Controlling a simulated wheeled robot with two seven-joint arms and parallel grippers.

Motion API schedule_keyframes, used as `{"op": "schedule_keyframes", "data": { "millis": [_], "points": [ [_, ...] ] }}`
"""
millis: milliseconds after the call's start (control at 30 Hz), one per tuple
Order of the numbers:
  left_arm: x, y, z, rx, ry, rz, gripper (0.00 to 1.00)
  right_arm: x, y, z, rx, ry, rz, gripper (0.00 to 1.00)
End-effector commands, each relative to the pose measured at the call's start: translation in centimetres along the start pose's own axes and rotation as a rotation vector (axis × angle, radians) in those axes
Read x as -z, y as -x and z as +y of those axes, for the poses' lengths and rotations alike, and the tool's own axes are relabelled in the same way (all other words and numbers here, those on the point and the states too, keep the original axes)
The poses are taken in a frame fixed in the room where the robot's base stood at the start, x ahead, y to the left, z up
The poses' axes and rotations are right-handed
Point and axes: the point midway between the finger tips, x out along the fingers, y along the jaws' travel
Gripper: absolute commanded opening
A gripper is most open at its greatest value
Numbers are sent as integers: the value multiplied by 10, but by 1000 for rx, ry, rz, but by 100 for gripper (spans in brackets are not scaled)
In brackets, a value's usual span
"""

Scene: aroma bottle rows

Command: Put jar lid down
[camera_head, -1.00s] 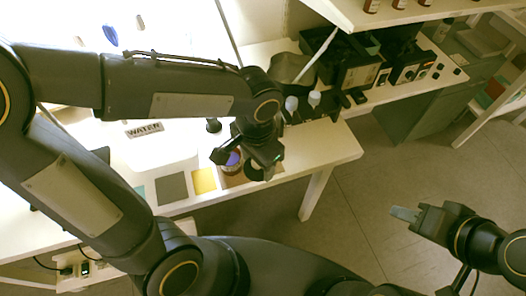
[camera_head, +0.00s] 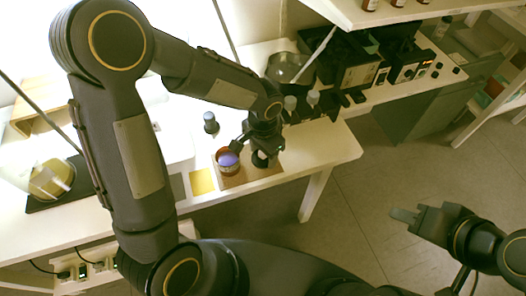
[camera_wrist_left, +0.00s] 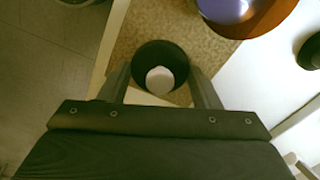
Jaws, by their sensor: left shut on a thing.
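My left gripper (camera_head: 259,150) is shut on the black round jar lid (camera_wrist_left: 160,56), with one finger on each side of it. A small white disc shows inside the lid's dark ring in the left wrist view. The lid is over the right part of the brown cork mat (camera_head: 236,183); I cannot tell whether it touches the mat. The open amber jar (camera_head: 229,168) with blue-purple contents stands on the mat, left of the lid, and it also shows in the left wrist view (camera_wrist_left: 265,22). My right gripper (camera_head: 404,215) is over the floor, far from the table; its opening is unclear.
A yellow square (camera_head: 202,182) lies left of the mat. A small dark-capped bottle (camera_head: 211,123) stands behind the jar. White-capped bottles (camera_head: 313,98), a metal bowl (camera_head: 290,68) and dark equipment (camera_head: 357,72) are at the back right. The table's front edge is close to the mat.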

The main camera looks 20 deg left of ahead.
Motion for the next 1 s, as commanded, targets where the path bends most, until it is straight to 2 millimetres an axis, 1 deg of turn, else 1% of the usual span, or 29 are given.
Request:
{"op": "schedule_keyframes", "data": {
  "millis": [133,267,300,467,767,867,1000],
  "points": [
    [0,1,0,0,0,1,36,0,0,0,0,0,0,36],
    [0,-3,0,0,0,1,36,-2,-3,1,0,0,0,36],
    [0,-3,0,0,0,1,58,-2,-3,1,0,0,0,36],
    [0,-2,0,0,0,0,79,-1,-2,1,0,0,0,36],
    [0,0,0,0,0,0,79,0,0,0,0,0,0,36],
    [1,8,0,0,1,3,79,1,2,-1,0,0,0,36],
    [1,33,0,1,0,6,79,3,5,-2,0,0,0,36]
  ]
}}
